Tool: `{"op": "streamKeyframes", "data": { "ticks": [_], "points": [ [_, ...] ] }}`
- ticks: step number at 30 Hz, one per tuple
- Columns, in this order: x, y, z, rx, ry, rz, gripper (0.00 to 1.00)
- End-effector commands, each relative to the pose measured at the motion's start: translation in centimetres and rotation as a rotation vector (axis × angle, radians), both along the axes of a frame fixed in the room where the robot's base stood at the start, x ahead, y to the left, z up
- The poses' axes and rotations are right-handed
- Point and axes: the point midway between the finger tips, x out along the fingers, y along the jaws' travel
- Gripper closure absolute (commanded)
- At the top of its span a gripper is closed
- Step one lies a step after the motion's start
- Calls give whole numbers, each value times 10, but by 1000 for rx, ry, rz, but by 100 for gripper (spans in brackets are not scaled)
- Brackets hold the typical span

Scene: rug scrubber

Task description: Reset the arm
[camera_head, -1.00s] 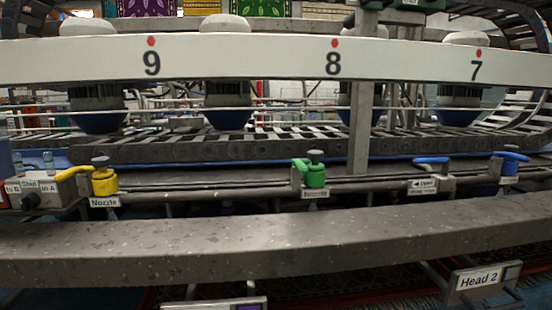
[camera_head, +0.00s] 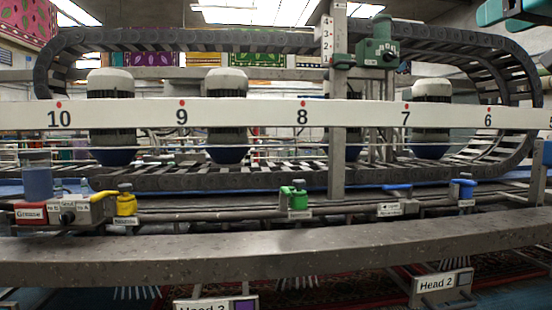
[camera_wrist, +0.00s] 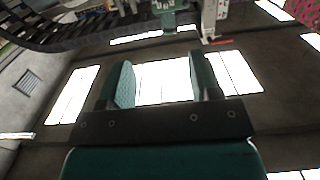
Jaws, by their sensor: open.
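My gripper (camera_wrist: 160,80) is in the wrist view with its two teal fingers apart and nothing between them. It points up toward the ceiling, where bright skylight panels (camera_wrist: 165,82) show behind the fingers. A teal part of my arm (camera_head: 510,12) shows at the top right corner of the head view, clear of the machine. The rest of my arm is outside the head view.
The rug scrubber's white numbered rail (camera_head: 250,113) crosses the head view. Below it are a yellow valve (camera_head: 126,204), a green valve (camera_head: 295,197), a blue handle (camera_head: 464,184) and a grey front beam (camera_head: 270,250). A green box (camera_head: 377,48) stands above the rail.

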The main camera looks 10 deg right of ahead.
Motion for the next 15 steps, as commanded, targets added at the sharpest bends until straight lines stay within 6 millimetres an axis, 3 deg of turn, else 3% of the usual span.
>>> {"op": "streamKeyframes", "data": {
  "ticks": [8, 15],
  "points": [
    [20, 40, -47, 51, 114, 88, 42],
    [31, 86, -117, 97, 294, 186, 42]
  ]
}}
